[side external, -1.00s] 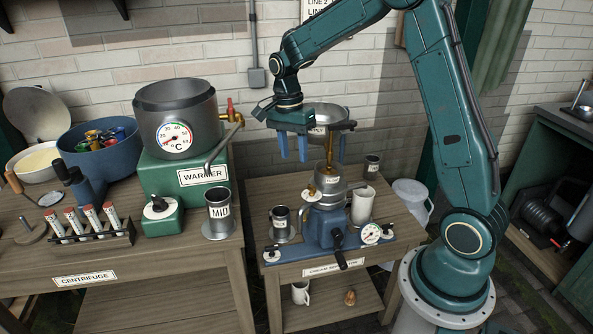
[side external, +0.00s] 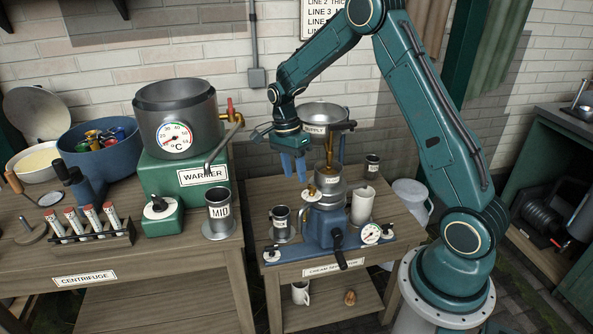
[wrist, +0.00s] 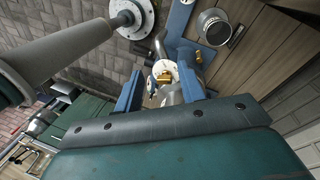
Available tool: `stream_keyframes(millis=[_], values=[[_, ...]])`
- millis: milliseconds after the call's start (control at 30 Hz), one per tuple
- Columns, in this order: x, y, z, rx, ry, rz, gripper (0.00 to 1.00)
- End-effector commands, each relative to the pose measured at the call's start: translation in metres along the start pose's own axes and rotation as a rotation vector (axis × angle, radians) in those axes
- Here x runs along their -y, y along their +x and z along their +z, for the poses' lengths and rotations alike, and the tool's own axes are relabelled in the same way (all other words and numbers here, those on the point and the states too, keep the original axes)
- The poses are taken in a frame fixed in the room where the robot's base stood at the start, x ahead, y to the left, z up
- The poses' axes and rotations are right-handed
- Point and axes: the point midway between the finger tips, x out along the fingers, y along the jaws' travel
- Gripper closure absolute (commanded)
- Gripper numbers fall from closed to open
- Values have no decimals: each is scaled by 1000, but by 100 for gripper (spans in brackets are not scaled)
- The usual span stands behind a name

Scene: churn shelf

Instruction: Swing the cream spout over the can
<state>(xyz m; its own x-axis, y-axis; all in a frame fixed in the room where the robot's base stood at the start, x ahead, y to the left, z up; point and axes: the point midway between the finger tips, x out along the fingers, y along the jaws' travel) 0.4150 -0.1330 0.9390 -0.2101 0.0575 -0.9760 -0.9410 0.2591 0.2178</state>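The cream separator (side external: 322,228) is a blue and metal machine on the small table's top. A small spout fitting with a brass knob (side external: 311,190) juts from its upper left side. A small metal can (side external: 281,223) with a label, too small to read, stands on the table left of the separator; a metal can also shows in the wrist view (wrist: 214,27). My gripper (side external: 294,178) is open and empty, pointing down just above and left of the spout fitting. In the wrist view, a pale cap with brass parts (wrist: 164,76) shows between my open fingers (wrist: 161,92); contact cannot be told.
The supply bowl (side external: 324,116) on its brass column stands close right of my gripper. A pale cylinder (side external: 362,206) and a dark can (side external: 372,165) stand right of the separator. The warmer (side external: 178,150) and the MID can (side external: 219,210) are on the left table.

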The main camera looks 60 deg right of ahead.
Motion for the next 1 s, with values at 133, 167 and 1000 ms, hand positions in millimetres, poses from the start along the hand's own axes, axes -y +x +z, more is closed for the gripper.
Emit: stream_keyframes(millis=[133,167,1000], values=[[-1,22,0,0,0,4,61],[-1,27,0,0,0,5,61],[0,113,0,-1,-1,0,61]])
